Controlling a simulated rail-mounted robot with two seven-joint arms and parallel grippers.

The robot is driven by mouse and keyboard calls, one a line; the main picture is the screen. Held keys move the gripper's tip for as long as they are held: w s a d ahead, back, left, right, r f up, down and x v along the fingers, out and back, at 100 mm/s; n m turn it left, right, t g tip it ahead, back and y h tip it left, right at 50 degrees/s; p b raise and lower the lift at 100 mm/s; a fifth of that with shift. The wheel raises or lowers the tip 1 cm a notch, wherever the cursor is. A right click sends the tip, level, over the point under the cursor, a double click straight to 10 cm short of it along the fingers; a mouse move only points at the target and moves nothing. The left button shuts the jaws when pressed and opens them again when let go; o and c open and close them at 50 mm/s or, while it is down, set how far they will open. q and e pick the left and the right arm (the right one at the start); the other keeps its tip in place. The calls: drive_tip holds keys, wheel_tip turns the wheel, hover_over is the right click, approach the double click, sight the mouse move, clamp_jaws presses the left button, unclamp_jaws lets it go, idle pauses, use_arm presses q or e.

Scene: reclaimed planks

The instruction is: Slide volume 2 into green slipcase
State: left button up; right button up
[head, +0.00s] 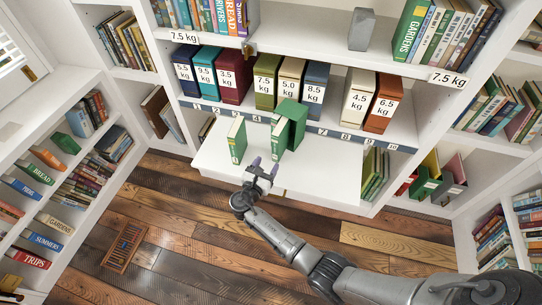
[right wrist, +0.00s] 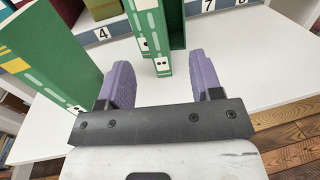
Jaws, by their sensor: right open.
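A green slipcase (head: 298,122) stands upright on the white pull-out board (head: 330,178). A green volume (head: 279,138) stands at its left front, apparently partly inside it, with its spine towards me. In the right wrist view, this volume (right wrist: 146,22) has a dark gap beside it. Another green volume (head: 237,141) stands upright and apart to the left; it shows large at left in the right wrist view (right wrist: 48,50). I cannot read which is volume 2. My right gripper (head: 265,167) is open and empty, just in front of the board's books. My left gripper is out of view.
Behind the board, a shelf holds several weight-labelled books (head: 265,85) above a numbered strip (head: 325,131). A shelf above carries more books and a grey block (head: 361,29). Bookcases stand at both sides. The board's right part is clear.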

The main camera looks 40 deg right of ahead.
drive_tip(key=shift+s+a, duration=0.2)
drive_tip(key=shift+a, duration=0.25)
